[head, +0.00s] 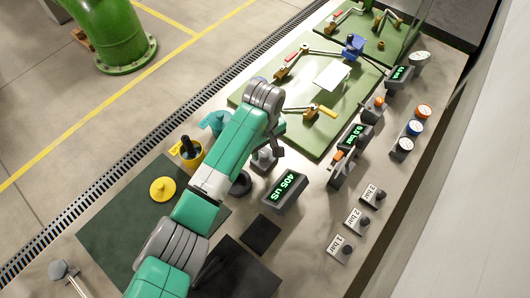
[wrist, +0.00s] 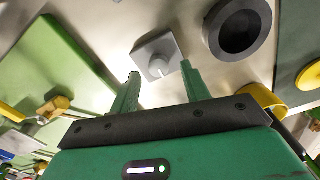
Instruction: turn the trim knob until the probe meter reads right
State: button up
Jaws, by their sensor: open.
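In the wrist view my gripper (wrist: 160,70) is open, its two green fingers apart. A pale grey knob on a square grey block (wrist: 170,46) shows in the gap between the fingertips. I cannot tell whether the fingertips are level with the knob or above it; no contact shows. In the head view the grey block (head: 264,161) is partly hidden by my arm, and the fingertips are not clear. The probe meter (head: 285,192), a dark box with green digits, seems to read 405 uS. It stands to the right of the block.
A dark round ring (wrist: 239,28) stands close beside the block. A yellow cup (head: 190,154) and a yellow disc (head: 163,190) are to the left. A green board (head: 318,140) with valves lies behind. Gauges and small knobs line the right side.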

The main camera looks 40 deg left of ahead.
aim_at(264, 156)
jog(key=shift+f, duration=1.35)
jog(key=shift+w, duration=0.1)
jog(key=c, duration=1)
jog(key=shift+d+r+m+p, duration=0.1)
jog(key=shift+r+m+p, duration=0.3)
jog(key=shift+p, duration=0.65)
jog(key=m+p, duration=0.1)
jog(key=p, duration=0.1)
jog(key=shift+p, duration=0.3)
jog(key=m+p, duration=0.2)
jog(key=m, duration=0.1)
jog(key=shift+f+m, duration=0.15)
jog(key=shift+m, duration=0.25)
jog(key=m+p, duration=0.1)
jog(key=m, duration=0.3)
jog(key=shift+f+m+p, duration=0.15)
jog(key=shift+m+p, duration=0.2)
jog(key=shift+m, duration=0.05)
jog(key=o, duration=1)
